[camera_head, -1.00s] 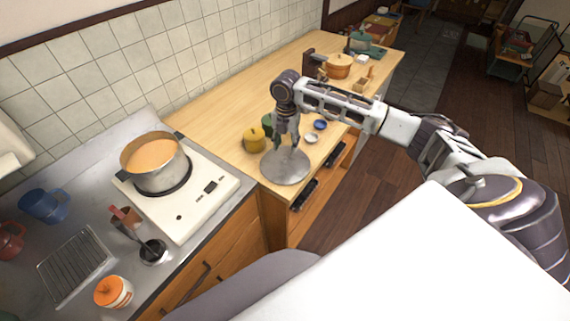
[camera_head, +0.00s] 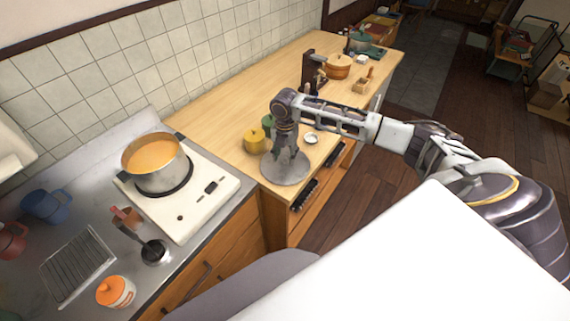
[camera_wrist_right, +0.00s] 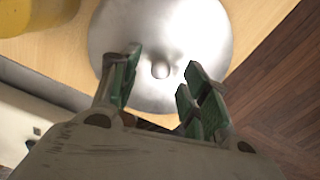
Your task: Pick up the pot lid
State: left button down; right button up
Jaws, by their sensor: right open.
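The pot lid (camera_head: 288,179) is a round grey metal disc lying flat near the front left corner of the wooden counter. In the right wrist view the lid (camera_wrist_right: 195,28) fills the upper middle, with its small round knob (camera_wrist_right: 160,70) showing. My right gripper (camera_head: 285,158) is above the lid, pointing down. In the wrist view my right gripper (camera_wrist_right: 162,66) is open, with its green-padded fingers on either side of the knob. I cannot tell whether the fingers touch the lid. My left gripper is not in view.
A yellow pot (camera_head: 254,141) stands just behind the lid on the wooden counter (camera_head: 222,116). A small white dish (camera_head: 311,138) is to the right. A pot of orange soup (camera_head: 158,172) sits on the stove (camera_head: 184,207) at left. An orange pot (camera_head: 338,67) is farther back.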

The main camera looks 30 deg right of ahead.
jog(key=shift+f, duration=0.7)
jog(key=shift+c, duration=0.3)
grip_shut()
